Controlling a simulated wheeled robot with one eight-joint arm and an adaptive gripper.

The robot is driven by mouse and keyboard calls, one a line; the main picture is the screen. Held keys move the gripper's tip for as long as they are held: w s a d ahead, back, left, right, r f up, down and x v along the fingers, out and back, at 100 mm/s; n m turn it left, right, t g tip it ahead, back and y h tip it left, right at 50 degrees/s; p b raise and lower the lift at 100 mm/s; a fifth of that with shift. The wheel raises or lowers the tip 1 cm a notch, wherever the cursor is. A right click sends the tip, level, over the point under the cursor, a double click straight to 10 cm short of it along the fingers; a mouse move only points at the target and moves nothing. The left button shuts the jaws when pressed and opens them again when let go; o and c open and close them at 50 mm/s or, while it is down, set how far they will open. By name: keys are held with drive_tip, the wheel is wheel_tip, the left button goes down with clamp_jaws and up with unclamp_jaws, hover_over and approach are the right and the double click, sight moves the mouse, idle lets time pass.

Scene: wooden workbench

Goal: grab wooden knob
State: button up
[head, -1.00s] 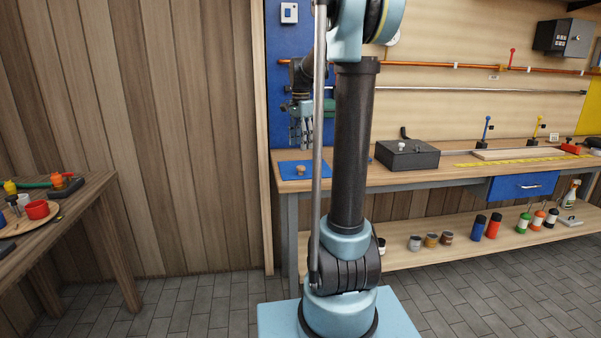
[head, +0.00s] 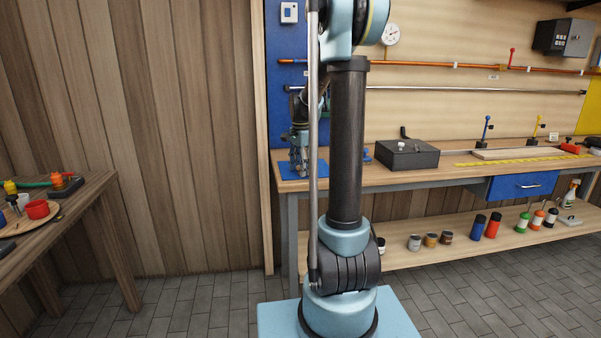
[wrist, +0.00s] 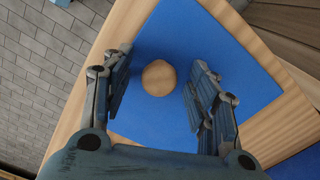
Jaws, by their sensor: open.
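The wooden knob (wrist: 159,78) is round and light brown. It sits on a blue mat (wrist: 215,45) near the corner of the workbench. In the wrist view my gripper (wrist: 157,88) is open, with one finger on each side of the knob and a gap on both sides. In the head view my gripper (head: 299,163) is low over the blue mat (head: 317,170) at the bench's left end. The knob is hidden there behind my gripper.
The workbench (head: 425,175) carries a dark box (head: 407,154) to the right of the mat. A yellow ruler (head: 520,161) lies further right. A side table (head: 85,205) with cups and tools stands at the far left.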

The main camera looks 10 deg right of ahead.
drive_tip(key=shift+c, duration=0.4)
drive_tip(key=c, duration=0.9)
drive_tip(key=shift+o, duration=0.2)
